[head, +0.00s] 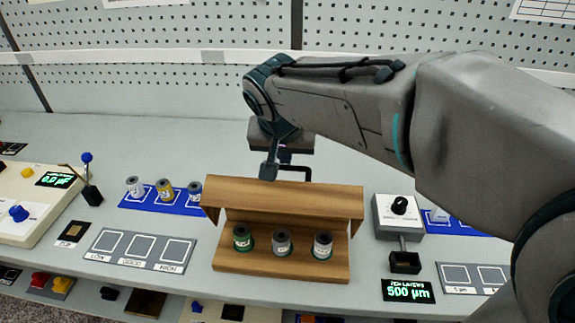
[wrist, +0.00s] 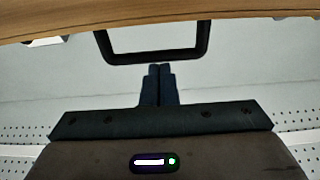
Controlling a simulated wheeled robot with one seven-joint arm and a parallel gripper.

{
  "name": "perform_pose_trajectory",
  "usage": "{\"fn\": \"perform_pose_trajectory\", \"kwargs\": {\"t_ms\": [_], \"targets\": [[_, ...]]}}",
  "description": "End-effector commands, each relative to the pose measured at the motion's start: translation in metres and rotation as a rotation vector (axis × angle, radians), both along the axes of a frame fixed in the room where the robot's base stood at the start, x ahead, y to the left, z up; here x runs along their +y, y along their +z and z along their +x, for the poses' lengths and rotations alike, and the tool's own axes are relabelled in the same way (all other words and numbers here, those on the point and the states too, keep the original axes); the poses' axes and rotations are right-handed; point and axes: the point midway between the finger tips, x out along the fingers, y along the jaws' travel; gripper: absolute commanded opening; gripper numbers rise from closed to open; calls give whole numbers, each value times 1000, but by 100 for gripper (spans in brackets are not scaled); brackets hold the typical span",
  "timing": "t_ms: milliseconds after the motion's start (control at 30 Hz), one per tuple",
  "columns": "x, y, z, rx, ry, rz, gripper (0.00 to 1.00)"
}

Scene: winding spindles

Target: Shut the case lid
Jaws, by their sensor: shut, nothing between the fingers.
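The wooden case (head: 225,262) stands on the bench in the middle of the head view. Its wooden lid (head: 285,200) is raised and tilted, leaving the front open. Three spools, green-based (head: 242,238), grey (head: 282,243) and teal-based (head: 322,246), stand inside. In the wrist view the lid's edge (wrist: 150,24) crosses the top, with a black loop handle (wrist: 155,58) beside it. My gripper (wrist: 158,68) is shut and empty, its fingertips close to the handle's bar; I cannot tell whether they touch. In the head view my gripper (head: 269,172) is behind the lid, partly hidden.
A blue rack (head: 150,205) with several spools lies left of the case, and a grey labelled tray (head: 140,252) lies front left. A white knob box (head: 398,215) and a 500 µm display (head: 408,291) stand right. Bench behind the case is mostly clear.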

Motion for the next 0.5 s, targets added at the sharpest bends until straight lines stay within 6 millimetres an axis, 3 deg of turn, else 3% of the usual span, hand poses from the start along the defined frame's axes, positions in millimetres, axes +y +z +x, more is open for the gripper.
{"fn": "perform_pose_trajectory", "kwargs": {"t_ms": [33, 500], "targets": [[1, -9, -5, -33, 1, -1, 0], [4, -7, -40, -298, -3, -32, 0]]}}
